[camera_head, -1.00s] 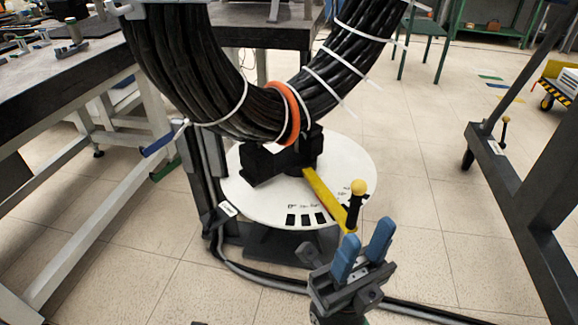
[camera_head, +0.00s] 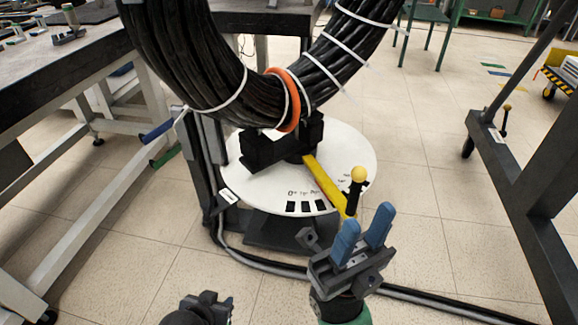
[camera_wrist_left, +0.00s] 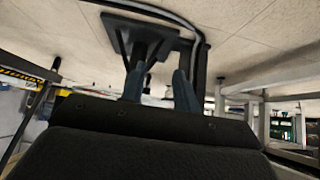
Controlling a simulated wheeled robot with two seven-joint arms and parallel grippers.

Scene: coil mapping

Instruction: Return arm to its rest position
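My left gripper (camera_head: 207,306) has its dark top just inside the bottom edge of the head view, low and left of my right gripper. In the left wrist view the two fingers of my left gripper (camera_wrist_left: 158,90) stand apart with nothing between them. My right gripper (camera_head: 363,234) has blue fingertips that point up and stand apart, empty. It is in front of the yellow lever (camera_head: 324,184) with its yellow knob (camera_head: 358,174), and I cannot tell whether it touches them.
A thick black cable coil (camera_head: 200,70) with white ties and an orange band (camera_head: 291,112) hangs above a white round plate (camera_head: 258,191). A workbench (camera_head: 60,85) stands at the left, a dark frame (camera_head: 520,170) at the right. Cables (camera_head: 430,307) run across the floor.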

